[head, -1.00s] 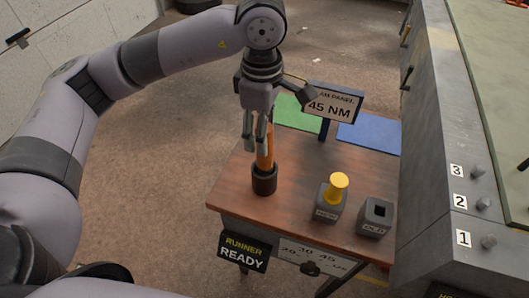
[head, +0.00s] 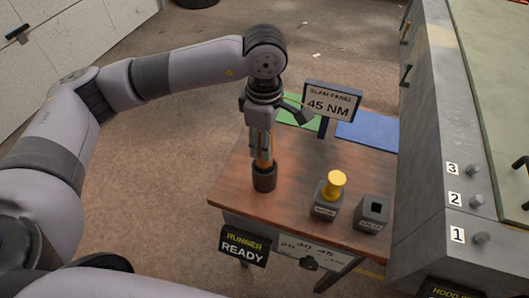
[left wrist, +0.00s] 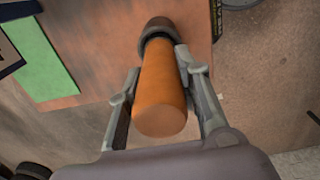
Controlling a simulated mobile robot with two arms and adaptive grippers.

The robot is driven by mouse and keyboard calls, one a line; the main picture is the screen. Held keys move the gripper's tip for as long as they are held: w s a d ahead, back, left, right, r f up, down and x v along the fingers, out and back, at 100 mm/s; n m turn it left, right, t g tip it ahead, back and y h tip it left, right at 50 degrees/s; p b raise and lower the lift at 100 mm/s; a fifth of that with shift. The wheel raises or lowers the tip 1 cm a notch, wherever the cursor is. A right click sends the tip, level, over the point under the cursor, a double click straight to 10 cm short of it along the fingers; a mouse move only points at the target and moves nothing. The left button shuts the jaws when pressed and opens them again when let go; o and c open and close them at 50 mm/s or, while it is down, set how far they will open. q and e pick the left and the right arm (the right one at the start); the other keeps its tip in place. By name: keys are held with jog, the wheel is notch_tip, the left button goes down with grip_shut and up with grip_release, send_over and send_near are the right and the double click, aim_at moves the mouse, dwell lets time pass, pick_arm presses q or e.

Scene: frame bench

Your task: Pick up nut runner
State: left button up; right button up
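The nut runner (head: 264,154) has an orange body and stands upright in a dark round holder (head: 264,181) on the brown table (head: 232,191). My left gripper (head: 260,162) points down around the orange body. In the left wrist view the nut runner (left wrist: 160,95) lies between the two fingers (left wrist: 158,72), one on each side. The fingers look spread, with a narrow gap at the left one; whether the right one touches is unclear. The holder (left wrist: 157,30) is beyond the fingertips. My right gripper is in neither view.
A "45 NM" sign (head: 328,104) stands close to the right of my left wrist. A yellow-topped piece (head: 334,183) sits in a grey block, beside another grey block (head: 373,212) with a square hole. Green and blue mats (head: 368,136) lie behind. A grey bench with numbered studs (head: 480,238) is at right.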

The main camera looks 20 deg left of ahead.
pick_arm(q)
grip_shut()
jog(key=shift+w+r, duration=0.1)
jog(key=shift+r, duration=0.05)
